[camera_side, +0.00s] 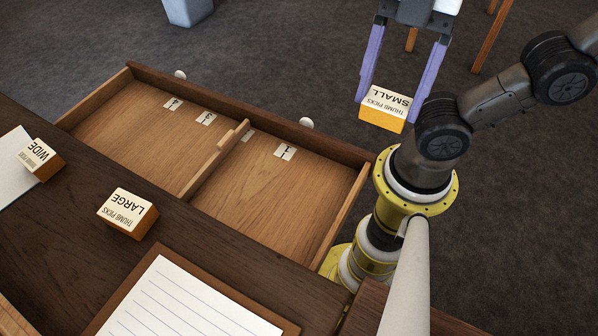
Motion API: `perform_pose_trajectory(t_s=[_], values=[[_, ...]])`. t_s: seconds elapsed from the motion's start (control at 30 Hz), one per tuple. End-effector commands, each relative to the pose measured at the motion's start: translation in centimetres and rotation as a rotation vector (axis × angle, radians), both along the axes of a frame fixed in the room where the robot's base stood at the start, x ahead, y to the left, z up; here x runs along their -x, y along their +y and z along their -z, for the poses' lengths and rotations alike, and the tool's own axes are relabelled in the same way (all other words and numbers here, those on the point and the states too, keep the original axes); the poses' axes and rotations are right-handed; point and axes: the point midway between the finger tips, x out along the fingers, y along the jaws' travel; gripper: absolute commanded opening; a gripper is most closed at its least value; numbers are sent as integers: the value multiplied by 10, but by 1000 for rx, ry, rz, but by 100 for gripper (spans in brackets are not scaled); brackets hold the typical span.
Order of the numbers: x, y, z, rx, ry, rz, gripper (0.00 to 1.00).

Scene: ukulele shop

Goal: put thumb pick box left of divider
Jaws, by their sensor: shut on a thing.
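My gripper (397,98), with purple fingers, is shut on a small orange box with a cream top (387,103) labelled THUMB PICKS SMALL. It holds the box in the air at the upper right, beyond the drawer's front board in the picture. The open wooden drawer (140,118) is empty of boxes. A wooden divider (215,160) splits it into two parts. Number labels 4 and 3 show left of the divider; label 1 (285,152) and a partly hidden label show to its right.
A THUMB PICKS LARGE box (127,213) and a WIDE box (41,160) stand on the dark desk top (75,225). A lined paper pad (180,300) lies in front. The drawer's raised walls and two round knobs (306,123) edge the free space.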

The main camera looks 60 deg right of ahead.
Motion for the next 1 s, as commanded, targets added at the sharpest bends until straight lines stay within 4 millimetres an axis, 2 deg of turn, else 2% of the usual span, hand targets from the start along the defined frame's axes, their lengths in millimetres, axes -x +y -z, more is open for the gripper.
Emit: perform_pose_trajectory(t_s=[0.37, 0.5, 0.6, 0.87, 1.0], values=[[-40, 59, 34, 5, 6, -6, 19], [-52, 75, 60, 4, 6, -1, 19], [-58, 83, 72, 4, 4, -2, 19], [-66, 95, 89, 2, 3, 0, 19], [-67, 95, 109, 3, 4, 2, 19]])
